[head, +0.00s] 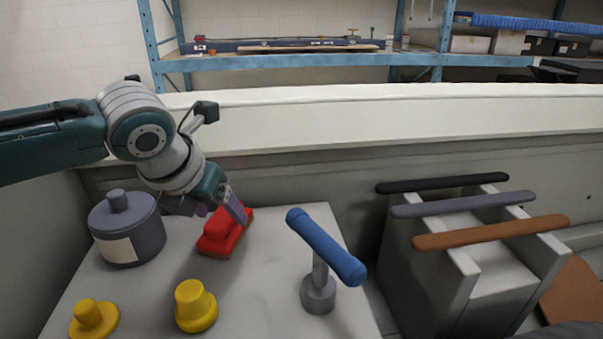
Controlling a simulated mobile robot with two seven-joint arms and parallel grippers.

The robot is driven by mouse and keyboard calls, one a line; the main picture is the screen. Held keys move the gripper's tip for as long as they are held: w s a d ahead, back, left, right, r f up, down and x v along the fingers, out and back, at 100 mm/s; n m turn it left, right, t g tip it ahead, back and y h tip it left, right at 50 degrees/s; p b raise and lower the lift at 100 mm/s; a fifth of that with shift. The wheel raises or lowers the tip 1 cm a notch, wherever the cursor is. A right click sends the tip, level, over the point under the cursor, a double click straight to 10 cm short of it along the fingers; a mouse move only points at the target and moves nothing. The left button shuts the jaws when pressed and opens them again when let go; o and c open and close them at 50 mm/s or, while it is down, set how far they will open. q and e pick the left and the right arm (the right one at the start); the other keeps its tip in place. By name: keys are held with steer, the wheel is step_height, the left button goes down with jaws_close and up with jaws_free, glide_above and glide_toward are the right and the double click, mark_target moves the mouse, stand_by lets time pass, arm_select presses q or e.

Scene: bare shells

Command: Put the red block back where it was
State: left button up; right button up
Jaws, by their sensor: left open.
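The red block (220,236) lies on the grey table and looks stepped, with a brownish lower edge. My left gripper (218,212) is just above and behind it, pointing down. Its jaws are open, with one purple-grey finger in front of the block's far end. I cannot tell whether the fingers touch the block. My right gripper is not in view.
On the table (265,290) stand a grey lidded pot (130,240) with a pale label, two yellow knobbed pieces (196,308) (93,320), and a blue-topped grey stand (319,290). A grey rack (450,280) with black, grey and brown bars stands at right.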

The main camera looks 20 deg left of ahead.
arm_select(q)
steer(key=shift+s+r, duration=0.2)
steer(key=shift+r, duration=0.4)
steer(key=p+v, duration=0.2)
steer(key=v, duration=0.9)
steer(key=shift+p, duration=0.3)
steer(key=shift+d, duration=0.1)
